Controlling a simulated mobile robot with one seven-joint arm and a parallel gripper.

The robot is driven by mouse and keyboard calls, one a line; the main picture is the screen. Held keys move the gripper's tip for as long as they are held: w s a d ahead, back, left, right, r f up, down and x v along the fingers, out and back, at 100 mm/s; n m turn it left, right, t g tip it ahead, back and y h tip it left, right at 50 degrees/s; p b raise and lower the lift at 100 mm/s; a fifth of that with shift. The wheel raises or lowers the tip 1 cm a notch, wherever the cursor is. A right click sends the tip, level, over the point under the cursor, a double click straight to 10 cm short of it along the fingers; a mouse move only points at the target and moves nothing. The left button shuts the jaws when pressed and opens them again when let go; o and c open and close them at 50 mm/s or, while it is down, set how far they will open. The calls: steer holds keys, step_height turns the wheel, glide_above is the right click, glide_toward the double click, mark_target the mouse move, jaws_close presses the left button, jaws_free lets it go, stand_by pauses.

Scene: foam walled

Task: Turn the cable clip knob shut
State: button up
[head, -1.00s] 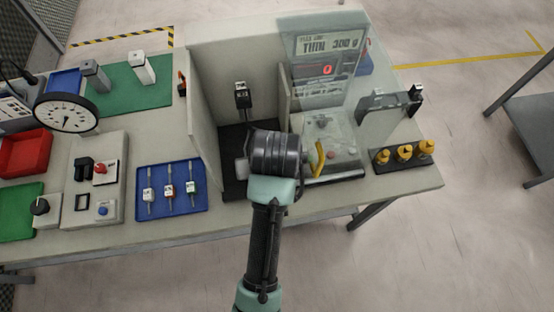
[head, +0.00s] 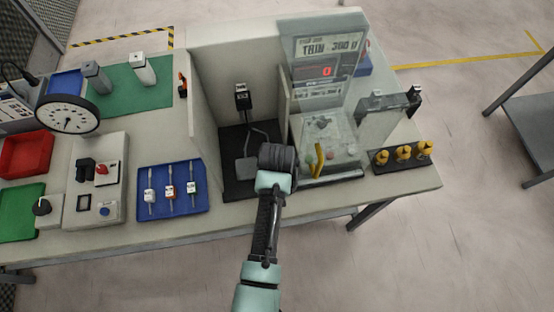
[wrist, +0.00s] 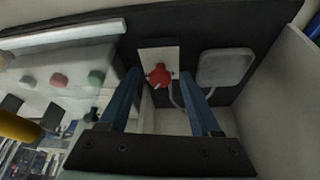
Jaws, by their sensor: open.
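In the wrist view a red knob (wrist: 159,77) sits on a pale square plate on the black mat (wrist: 118,32). My gripper (wrist: 159,74) is open, its two blue fingers one on each side of the knob, with gaps; I cannot tell how far above it the tips are. A grey cable (wrist: 176,98) passes close beside the knob toward the right finger. In the head view my wrist (head: 277,160) hides the knob and fingers; the cable (head: 265,133) shows behind it. The clip's other parts are not clear.
A grey flat pad (head: 246,168) lies on the mat, left of my wrist. A black box (head: 242,96) is at the back wall. Partition walls (head: 203,130) enclose the bay. A clear-fronted machine (head: 325,148) stands close on the right. A blue tray (head: 172,190) lies left.

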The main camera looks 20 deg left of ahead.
steer(key=shift+f, duration=0.1)
steer(key=shift+c, duration=0.2)
jaws_close()
steer(key=shift+a+m+h+p, duration=0.15)
steer(key=shift+m+h, duration=0.15)
steer(key=shift+m, duration=0.45)
steer(key=shift+m+h+p, duration=0.15)
steer(key=shift+m+h, duration=0.15)
steer(key=shift+m, duration=0.45)
steer(key=shift+o, duration=0.2)
jaws_free()
steer(key=shift+t, duration=0.3)
